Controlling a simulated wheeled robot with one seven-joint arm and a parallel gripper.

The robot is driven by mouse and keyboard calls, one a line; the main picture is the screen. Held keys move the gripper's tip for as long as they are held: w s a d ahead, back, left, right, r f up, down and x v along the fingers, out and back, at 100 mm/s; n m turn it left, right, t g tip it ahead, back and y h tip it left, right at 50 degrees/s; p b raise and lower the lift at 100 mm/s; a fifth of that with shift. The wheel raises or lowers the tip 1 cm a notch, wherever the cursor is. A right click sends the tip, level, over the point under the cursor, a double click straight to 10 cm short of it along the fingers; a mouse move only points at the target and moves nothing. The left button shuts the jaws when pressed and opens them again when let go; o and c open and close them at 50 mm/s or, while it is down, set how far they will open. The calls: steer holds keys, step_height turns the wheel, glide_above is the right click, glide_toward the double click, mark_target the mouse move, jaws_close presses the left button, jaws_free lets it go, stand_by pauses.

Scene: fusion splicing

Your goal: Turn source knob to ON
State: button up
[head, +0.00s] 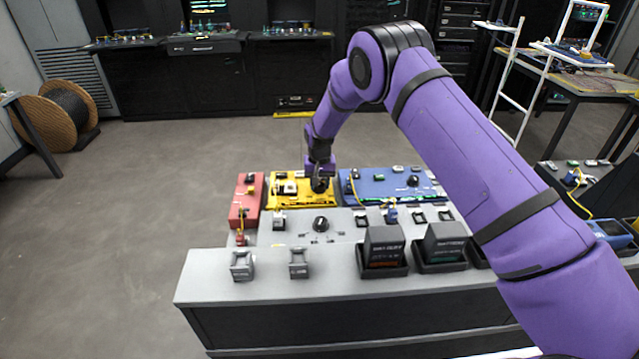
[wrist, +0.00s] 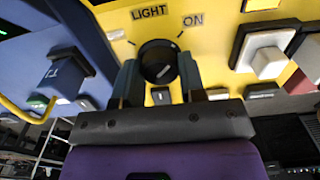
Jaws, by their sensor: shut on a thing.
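The source knob (wrist: 158,62) is a round black knob on the yellow panel (wrist: 215,55) in the wrist view, below the labels LIGHT and ON. My gripper (wrist: 160,85) has its two dark fingers on either side of the knob and is shut on it. In the head view, my gripper (head: 319,180) reaches down at the right end of the yellow panel (head: 290,204), and the arm and fingers hide part of the knob there. Which mark the knob points to cannot be told clearly.
A blue panel (head: 390,192) with a black knob (head: 413,181) stands right of the yellow one, and a red panel (head: 246,205) stands left.

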stand_by(0.4)
steer(key=o, duration=0.9)
step_height(320, 180, up, 11)
steer(key=shift+f, duration=0.1)
